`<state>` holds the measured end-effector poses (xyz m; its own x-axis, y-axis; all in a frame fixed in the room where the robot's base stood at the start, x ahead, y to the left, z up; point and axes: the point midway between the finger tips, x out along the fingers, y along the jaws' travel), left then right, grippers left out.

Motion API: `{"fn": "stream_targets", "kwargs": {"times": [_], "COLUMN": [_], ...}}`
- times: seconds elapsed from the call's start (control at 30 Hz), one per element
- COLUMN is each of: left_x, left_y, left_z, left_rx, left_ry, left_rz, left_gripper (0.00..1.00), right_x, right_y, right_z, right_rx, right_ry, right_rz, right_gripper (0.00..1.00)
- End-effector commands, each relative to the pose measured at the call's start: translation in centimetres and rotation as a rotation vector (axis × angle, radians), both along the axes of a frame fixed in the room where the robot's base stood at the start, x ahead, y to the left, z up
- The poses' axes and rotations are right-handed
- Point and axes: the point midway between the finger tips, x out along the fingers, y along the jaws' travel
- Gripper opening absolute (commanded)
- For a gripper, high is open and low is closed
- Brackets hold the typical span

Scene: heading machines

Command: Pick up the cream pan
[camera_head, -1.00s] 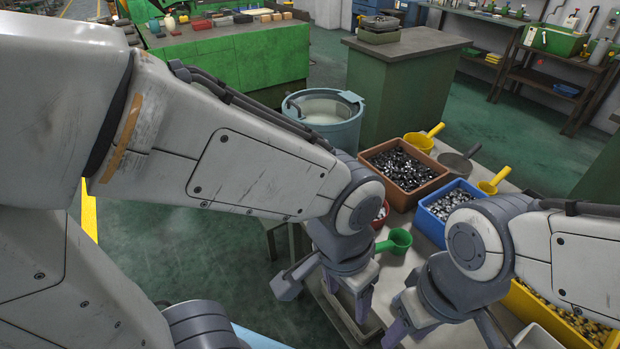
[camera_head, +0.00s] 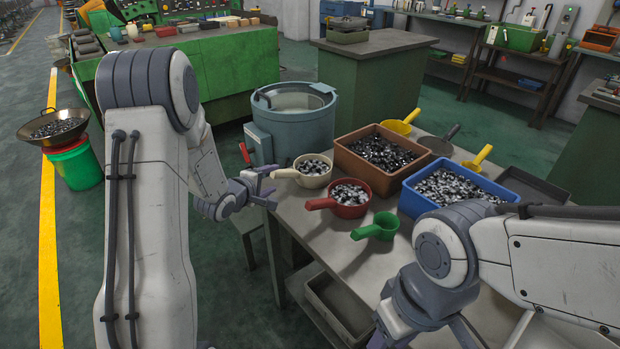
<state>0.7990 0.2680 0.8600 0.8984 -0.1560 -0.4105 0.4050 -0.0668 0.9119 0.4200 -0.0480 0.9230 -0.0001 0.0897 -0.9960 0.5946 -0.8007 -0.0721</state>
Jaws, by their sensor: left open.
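The cream pan (camera_head: 313,180) stands upright on the table's left back part, filled with small metal pieces. Its handle (camera_head: 286,173) points left toward the table edge. My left gripper (camera_head: 268,185) is open just left of the handle, with its fingers pointing right at it. I cannot tell whether a finger touches the handle. My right gripper (camera_head: 385,335) is low at the front of the table, and its fingertips are cut off by the bottom of the view.
A red pan (camera_head: 350,207) with metal pieces and a green pan (camera_head: 384,219) stand close by. Behind are a brown bin (camera_head: 345,158) and a blue bin (camera_head: 410,202) of parts. A blue-grey tub (camera_head: 300,132) stands beyond the table. A wok (camera_head: 52,141) rests on buckets at left.

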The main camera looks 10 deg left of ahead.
Motion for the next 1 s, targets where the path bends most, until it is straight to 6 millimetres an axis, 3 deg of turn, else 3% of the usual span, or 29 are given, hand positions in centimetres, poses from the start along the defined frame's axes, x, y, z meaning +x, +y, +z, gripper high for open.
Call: {"fn": "stream_targets", "kwargs": {"times": [0.6, 0.93, 0.97, 1.0], "left_x": [6.9, 7.6, 7.6, 7.6], "left_y": [-1.6, -1.7, -1.7, -1.7], "left_z": [-3.0, -3.3, -3.3, -3.3], "left_rx": [0.003, 0.004, 0.004, 0.004], "left_ry": [0.002, 0.002, 0.002, 0.002], "left_rz": [-0.001, 0.0, 0.0, 0.0], "left_gripper": [0.66, 0.66, 0.58, 0.43], "right_x": [0.0, 0.0, 0.0, 0.0], "right_y": [0.0, 0.0, 0.0, 0.0], "right_z": [-0.1, -0.1, -0.1, -0.1], "right_rx": [0.0, 0.0, 0.0, 0.0], "right_ry": [0.0, 0.0, 0.0, 0.0], "right_rz": [0.0, 0.0, 0.0, 0.0], "right_gripper": [0.5, 0.5, 0.5, 0.5]}}
